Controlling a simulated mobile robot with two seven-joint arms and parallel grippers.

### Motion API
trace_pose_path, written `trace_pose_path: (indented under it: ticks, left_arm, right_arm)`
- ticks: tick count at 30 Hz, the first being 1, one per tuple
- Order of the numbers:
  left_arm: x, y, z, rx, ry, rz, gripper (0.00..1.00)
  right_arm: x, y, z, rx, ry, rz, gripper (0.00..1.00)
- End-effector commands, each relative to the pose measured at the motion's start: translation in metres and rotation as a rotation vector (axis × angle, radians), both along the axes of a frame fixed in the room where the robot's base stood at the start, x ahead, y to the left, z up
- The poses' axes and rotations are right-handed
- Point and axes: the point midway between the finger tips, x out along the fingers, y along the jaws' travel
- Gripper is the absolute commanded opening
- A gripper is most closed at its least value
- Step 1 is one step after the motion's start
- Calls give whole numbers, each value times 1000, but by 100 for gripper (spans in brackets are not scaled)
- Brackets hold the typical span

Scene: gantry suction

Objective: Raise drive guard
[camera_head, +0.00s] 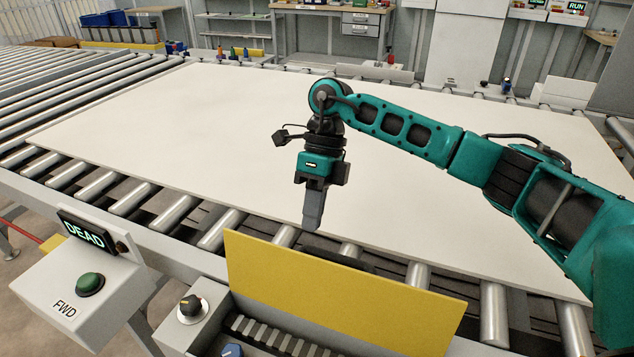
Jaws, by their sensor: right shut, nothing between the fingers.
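A flat yellow panel (335,300), which looks like the drive guard, stands tilted along the near edge of the roller conveyor. A dark ribbed part (262,336) shows at its lower left, in front of it. My right gripper (311,224) is shut and empty, pointing down just behind the panel's upper edge, over the near edge of a large white board (180,120). I cannot tell whether it touches anything. My right arm comes in from the right. My left gripper is not in view.
A black selector knob (191,307) and a blue knob (232,351) sit left of the panel. Rollers (135,198) line the board's near edge.

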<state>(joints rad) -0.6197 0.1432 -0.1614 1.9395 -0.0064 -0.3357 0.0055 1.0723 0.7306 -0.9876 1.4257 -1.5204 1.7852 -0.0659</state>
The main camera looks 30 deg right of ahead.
Motion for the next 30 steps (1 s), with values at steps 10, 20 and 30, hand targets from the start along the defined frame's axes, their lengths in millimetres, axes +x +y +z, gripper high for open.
trace_pose_path:
  ticks: [10, 20, 30]
  left_arm:
    - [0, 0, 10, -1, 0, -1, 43]
    - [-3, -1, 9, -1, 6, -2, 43]
    - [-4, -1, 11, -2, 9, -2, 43]
  right_arm:
    - [-26, 30, -3, 0, -2, 3, 0]
    - [-29, 34, -3, 1, -1, 0, 0]
    - [-44, 52, 3, 2, -1, 6, 0]
